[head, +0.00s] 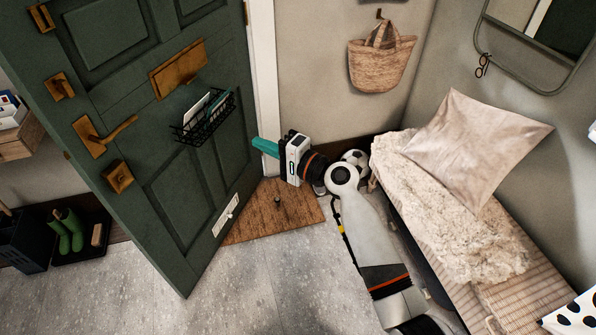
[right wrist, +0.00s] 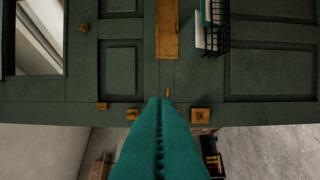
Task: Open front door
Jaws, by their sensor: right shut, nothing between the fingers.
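The dark green front door (head: 165,160) stands swung open into the room, its lower corner out over the grey floor. Its free edge is on the left, with a brass lever handle (head: 105,133) and several other brass fittings. The door also shows in the right wrist view (right wrist: 270,85), its brass fittings near the fingertips. My right gripper (head: 258,145) is shut and empty, its teal fingers pointing at the door face near the hinge side, below and right of the wire letter basket. Whether it touches the door I cannot tell. My left gripper is not in view.
A wire basket with letters (head: 203,117) hangs on the door. A brown mat (head: 275,212) lies by the doorway. Green boots (head: 70,230) stand left. The floor in front is clear.

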